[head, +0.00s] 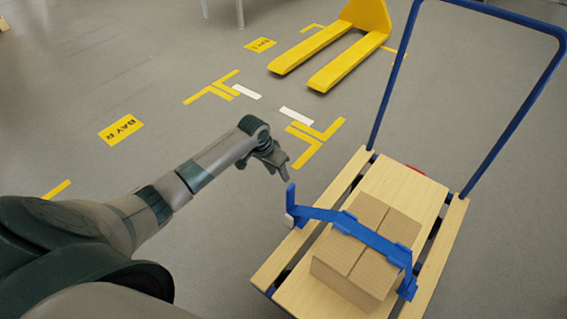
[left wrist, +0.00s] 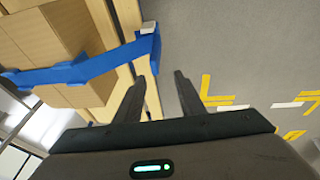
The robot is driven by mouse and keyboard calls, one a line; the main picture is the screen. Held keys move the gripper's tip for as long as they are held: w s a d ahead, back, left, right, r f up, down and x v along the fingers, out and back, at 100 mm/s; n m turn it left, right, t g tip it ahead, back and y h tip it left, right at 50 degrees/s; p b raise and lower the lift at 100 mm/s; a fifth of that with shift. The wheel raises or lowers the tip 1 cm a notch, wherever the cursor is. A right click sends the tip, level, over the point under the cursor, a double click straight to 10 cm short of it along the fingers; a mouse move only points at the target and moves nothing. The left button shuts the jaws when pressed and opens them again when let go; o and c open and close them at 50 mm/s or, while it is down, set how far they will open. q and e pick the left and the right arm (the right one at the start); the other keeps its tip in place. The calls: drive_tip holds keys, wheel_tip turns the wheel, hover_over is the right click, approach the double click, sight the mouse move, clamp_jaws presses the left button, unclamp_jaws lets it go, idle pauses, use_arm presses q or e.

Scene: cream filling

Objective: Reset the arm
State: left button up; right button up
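My left arm reaches in from the left in the head view. Its gripper (head: 279,169) hangs over the floor, just up and left of the near end of a blue bar (head: 345,222). In the left wrist view the two fingers of the left gripper (left wrist: 158,80) stand apart, with nothing held between them. The blue bar (left wrist: 95,67) shows beyond the fingers to the left. My right gripper is in neither view.
A wooden-decked cart (head: 290,262) with a blue handle (head: 392,80) carries cardboard boxes (head: 372,235), with the blue bar across them. A yellow pallet jack (head: 345,62) stands at the back. Yellow and white floor markings lie on open grey floor (head: 70,70).

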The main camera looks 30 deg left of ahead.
use_arm(q)
drive_tip(key=shift+f, duration=0.1)
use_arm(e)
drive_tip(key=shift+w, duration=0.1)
use_arm(q)
drive_tip(key=s+d+f+t+p, duration=0.1)
drive_tip(key=s+d+f+p, duration=0.5)
drive_tip(key=s+f, duration=0.7)
drive_tip(key=s+d+f+p, duration=0.1)
drive_tip(key=s+d+f, duration=0.1)
drive_tip(key=s, duration=0.5)
drive_tip(key=s+d+f+p, duration=0.1)
drive_tip(key=s+d+f, duration=0.2)
drive_tip(key=s+d, duration=0.2)
drive_tip(key=s+d+f+m+t+p, duration=0.1)
drive_tip(key=s+d+f, duration=0.2)
drive_tip(key=s, duration=0.7)
drive_tip(key=shift+s+d+f+p, duration=0.25)
drive_tip(key=shift+s+d+p, duration=0.15)
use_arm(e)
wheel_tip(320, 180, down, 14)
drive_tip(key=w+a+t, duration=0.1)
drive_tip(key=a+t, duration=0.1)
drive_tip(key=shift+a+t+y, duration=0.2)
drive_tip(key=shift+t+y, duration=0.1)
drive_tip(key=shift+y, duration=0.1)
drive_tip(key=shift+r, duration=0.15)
